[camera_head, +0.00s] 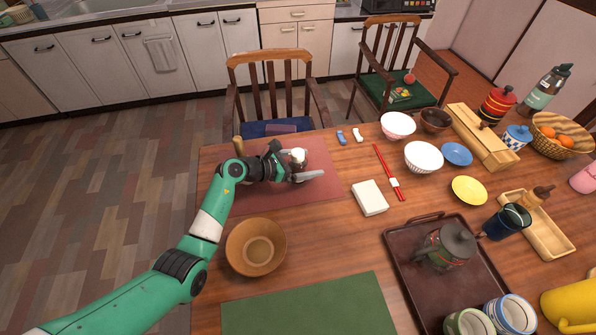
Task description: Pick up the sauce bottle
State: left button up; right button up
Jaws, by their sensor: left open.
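My left gripper (300,163) is open over the red placemat (222,180) at the back left of the table. A small white-topped item, which may be the sauce bottle (298,154), stands at its fingers. Its lower part is mostly hidden by the gripper, and I cannot tell whether the fingers touch it. Another small orange-brown bottle (540,194) is at the wooden tray (551,238) on the right. My right gripper is not in view.
A brown bowl (256,247) and a green placemat (310,308) lie nearer. A white block (370,198) and red chopsticks (388,172) lie to the right. A dark tray (405,262) holds a teapot (447,247) and cups. A chair (270,92) stands behind the table.

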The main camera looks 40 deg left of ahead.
pick_arm(q)
grip_shut()
dwell(0.5)
jog(key=shift+r, duration=0.25)
jog(key=shift+r+p, duration=0.8)
jog(key=shift+p, duration=0.05)
jog(key=shift+r+p, duration=0.7)
jog(key=shift+r, duration=0.2)
jog(key=s+d+r+p, duration=0.5)
jog(key=s+r+p, duration=0.4)
jog(key=s, duration=0.4)
